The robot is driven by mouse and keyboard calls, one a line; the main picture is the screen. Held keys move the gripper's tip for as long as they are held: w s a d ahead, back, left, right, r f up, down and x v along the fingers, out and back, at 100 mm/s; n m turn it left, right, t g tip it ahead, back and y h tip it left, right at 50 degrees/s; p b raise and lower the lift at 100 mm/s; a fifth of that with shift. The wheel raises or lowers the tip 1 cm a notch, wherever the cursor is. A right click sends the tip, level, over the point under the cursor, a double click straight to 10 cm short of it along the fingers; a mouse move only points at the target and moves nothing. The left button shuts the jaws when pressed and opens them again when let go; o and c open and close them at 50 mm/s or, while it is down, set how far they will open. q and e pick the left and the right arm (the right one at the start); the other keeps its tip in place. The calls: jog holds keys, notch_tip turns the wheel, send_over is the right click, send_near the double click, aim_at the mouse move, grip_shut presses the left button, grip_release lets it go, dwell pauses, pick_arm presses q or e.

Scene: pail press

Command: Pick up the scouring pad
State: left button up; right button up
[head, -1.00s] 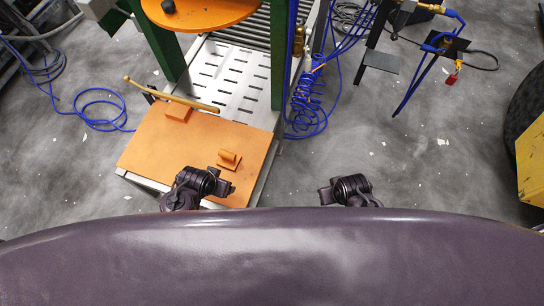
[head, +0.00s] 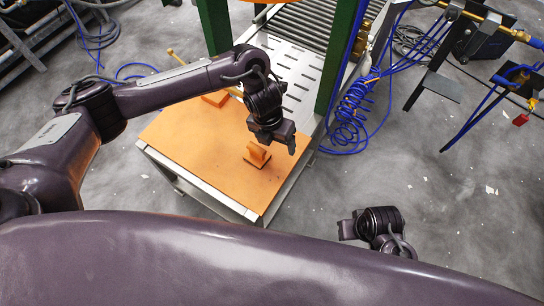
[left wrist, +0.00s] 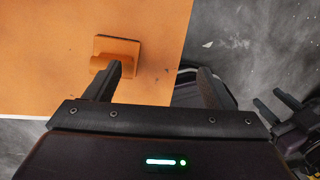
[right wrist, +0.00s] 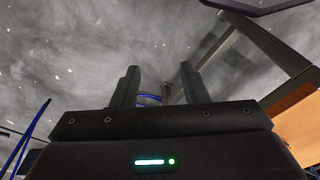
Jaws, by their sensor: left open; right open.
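The scouring pad appears to be the small orange block with a rounded grip (head: 257,153) on the orange table top (head: 190,150), near its right edge. My left gripper (head: 279,139) is open and empty, above and slightly right of the pad, pointing down. In its wrist view the gap between the fingers (left wrist: 162,82) lies right of the pad. My right gripper (head: 347,228) is open and empty, away from the table; its fingers (right wrist: 158,85) show over floor.
Green posts (head: 343,55) and a roller conveyor (head: 305,35) stand behind. Blue coiled hose (head: 352,115) hangs right of the table.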

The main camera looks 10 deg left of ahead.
aim_at(256, 148)
pick_arm(q)
jog(key=shift+m+y, duration=0.7)
jog(key=shift+y, duration=0.1)
jog(key=a, duration=0.4)
jog(key=shift+w+a+r, duration=0.15)
jog(key=shift+w+a, duration=0.25)
jog(key=shift+a+f+b, duration=0.15)
jog(key=shift+f+b, duration=0.3)
jog(key=shift+f, duration=0.1)
jog(key=shift+a+f+b, duration=0.15)
jog(key=shift+f+b, duration=0.25)
jog(key=shift+f, duration=0.35)
jog(key=f+b, duration=0.2)
jog(key=f, duration=0.1)
jog(key=shift+s+a+f, duration=0.1)
jog(key=shift+s+f, duration=0.2)
jog(key=shift+s, duration=0.05)
jog(key=shift+f, duration=0.65)
pick_arm(e)
jog(key=a+r+t, duration=0.1)
jog(key=a+r, duration=0.1)
jog(key=shift+w+a+r+n+y, duration=0.1)
jog(key=shift+a+r+n+y, duration=0.25)
jog(key=shift+a+n+y, duration=0.05)
pick_arm(q)
jog(key=shift+c, duration=0.3)
jog(key=c, duration=1)
